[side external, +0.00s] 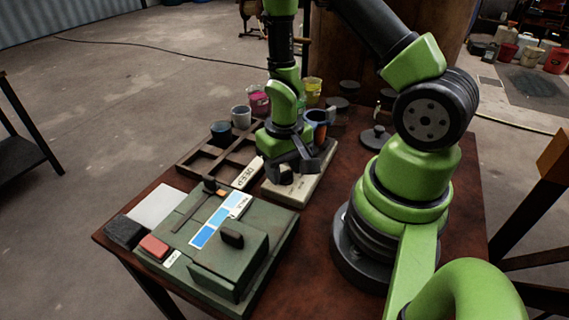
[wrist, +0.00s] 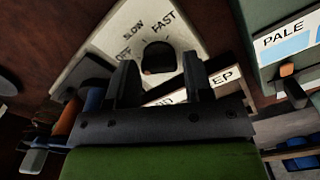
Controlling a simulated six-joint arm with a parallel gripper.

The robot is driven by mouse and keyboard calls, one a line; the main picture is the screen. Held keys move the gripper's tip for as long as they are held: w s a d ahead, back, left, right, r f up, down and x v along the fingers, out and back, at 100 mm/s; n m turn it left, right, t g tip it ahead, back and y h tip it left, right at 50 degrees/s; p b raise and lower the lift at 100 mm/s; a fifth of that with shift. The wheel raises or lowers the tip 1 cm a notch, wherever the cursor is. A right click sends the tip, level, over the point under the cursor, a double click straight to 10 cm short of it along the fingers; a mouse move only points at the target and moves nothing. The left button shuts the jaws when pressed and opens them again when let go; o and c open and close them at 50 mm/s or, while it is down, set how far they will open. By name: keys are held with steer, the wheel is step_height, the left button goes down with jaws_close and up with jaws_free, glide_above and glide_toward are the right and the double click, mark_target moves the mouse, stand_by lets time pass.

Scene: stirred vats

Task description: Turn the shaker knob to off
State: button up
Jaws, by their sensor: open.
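The shaker (side external: 314,188) is a cream box on the table under my gripper (side external: 292,172). In the wrist view its cream top (wrist: 100,45) carries the words OFF, SLOW and FAST in an arc around a black knob (wrist: 158,57). OFF is at the left, SLOW at upper left and FAST at the top. My gripper (wrist: 161,75) is open, with one dark finger on each side of the knob. I cannot tell whether the fingers touch it. Which word the knob points at is unclear. In the side view, the gripper mostly hides the knob.
A green box (side external: 225,250) with a blue-and-white label and a lever stands at front left. A brown compartment tray (side external: 205,163) with cups is behind it. An orange-and-blue cup (side external: 317,122) stands close behind my gripper. A dark lidded item (side external: 376,136) sits further right.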

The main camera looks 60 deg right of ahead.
step_height(320, 180, up, 10)
stand_by(0.6)
steer(key=s+a+r+n+t+y, duration=0.1)
steer(key=s+a+r+t, duration=0.2)
steer(key=r, duration=0.6)
steer(key=s+a+r+t+y, duration=0.1)
steer(key=s+a+r+t, duration=0.3)
steer(key=r, duration=0.4)
steer(key=shift+a+r+n, duration=0.35)
steer(key=shift+a+n, duration=0.05)
steer(key=shift+a, duration=0.35)
